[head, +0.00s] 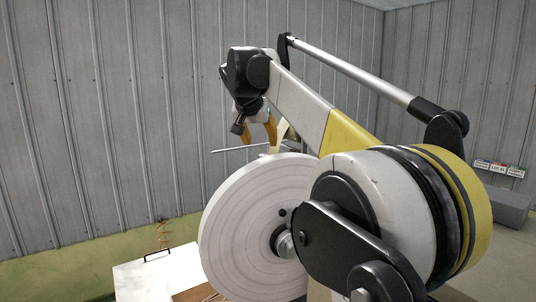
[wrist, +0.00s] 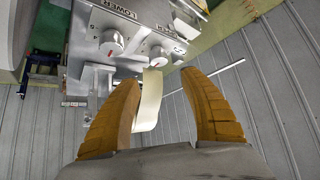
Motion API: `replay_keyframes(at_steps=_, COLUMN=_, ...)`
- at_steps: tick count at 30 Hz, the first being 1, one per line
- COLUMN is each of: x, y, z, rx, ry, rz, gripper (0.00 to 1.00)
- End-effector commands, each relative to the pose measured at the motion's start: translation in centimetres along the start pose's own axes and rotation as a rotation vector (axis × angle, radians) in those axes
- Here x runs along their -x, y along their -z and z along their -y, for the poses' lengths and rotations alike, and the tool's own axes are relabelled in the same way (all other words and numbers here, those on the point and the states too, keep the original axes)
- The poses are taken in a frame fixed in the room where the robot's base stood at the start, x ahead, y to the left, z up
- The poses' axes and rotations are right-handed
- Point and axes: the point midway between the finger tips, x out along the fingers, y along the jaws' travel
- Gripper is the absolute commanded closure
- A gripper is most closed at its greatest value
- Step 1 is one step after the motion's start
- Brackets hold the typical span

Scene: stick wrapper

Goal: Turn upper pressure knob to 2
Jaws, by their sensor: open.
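I cannot tell the dial numbers the pointers face. My gripper (wrist: 158,80) has its two orange-brown fingers spread and empty, apart from both knobs. In the head view my gripper (head: 257,129) hangs above the large roll, and the knobs are not visible.
A cream strip (wrist: 150,100) shows between my fingers, beyond them. A thin metal rod (wrist: 215,72) lies to the right. In the head view a big white roll (head: 235,225) stands below my gripper, with a white box (head: 150,275) at lower left.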

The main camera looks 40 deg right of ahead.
Motion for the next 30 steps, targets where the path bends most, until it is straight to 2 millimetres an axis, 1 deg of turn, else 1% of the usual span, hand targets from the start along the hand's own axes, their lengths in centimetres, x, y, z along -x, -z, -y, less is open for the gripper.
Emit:
replay_keyframes(at_steps=2, x=-1.1, y=0.1, z=0.0, rx=-0.001, ry=0.0, rz=0.0, gripper=0.48)
replay_keyframes(at_steps=9, x=-5.9, y=0.2, z=0.0, rx=-0.002, ry=0.0, rz=0.0, gripper=0.48)
replay_keyframes(at_steps=12, x=-7.6, y=0.2, z=-0.1, rx=-0.001, ry=-0.001, rz=0.0, gripper=0.48)
replay_keyframes(at_steps=15, x=-8.8, y=0.1, z=-0.1, rx=0.0, ry=-0.001, rz=0.0, gripper=0.48)
replay_keyframes(at_steps=19, x=-9.6, y=0.1, z=0.0, rx=0.0, ry=0.0, rz=0.0, gripper=0.48)
replay_keyframes(at_steps=27, x=-9.8, y=0.0, z=0.0, rx=0.0, ry=0.0, rz=0.0, gripper=0.48)
replay_keyframes(at_steps=29, x=-9.8, y=0.0, z=0.0, rx=0.0, ry=0.0, rz=0.0, gripper=0.65)
replay_keyframes(at_steps=30, x=-9.8, y=0.0, z=0.0, rx=0.0, ry=0.0, rz=0.0, gripper=0.77)
